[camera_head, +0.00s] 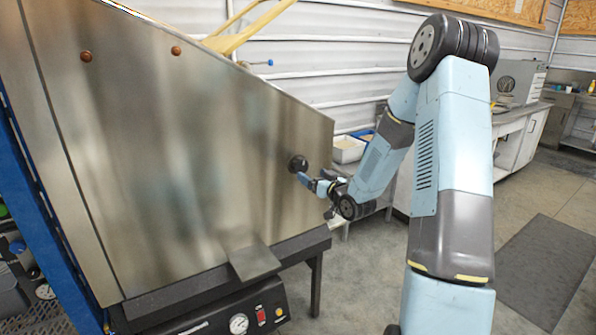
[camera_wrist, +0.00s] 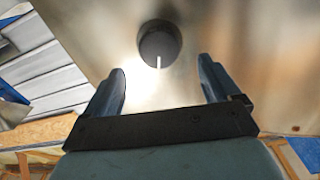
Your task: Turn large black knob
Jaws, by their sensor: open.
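The large black knob (camera_head: 298,163) is round and sits on the right part of the hopper's steel side panel (camera_head: 200,150). In the wrist view the knob (camera_wrist: 160,42) shows beyond my fingertips, with a white pointer line at its lower edge. My gripper (camera_head: 303,177) is close to the knob in the head view, just below and to its right. In the wrist view my gripper (camera_wrist: 161,82) has its two blue fingers wide apart with nothing between them. The knob lies ahead of the gap, and I see no finger touching it.
A small metal ledge (camera_head: 254,262) juts out below the panel. Under it is a black control box with a gauge (camera_head: 239,323) and a red switch (camera_head: 261,315). White bins (camera_head: 348,148) stand behind my gripper.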

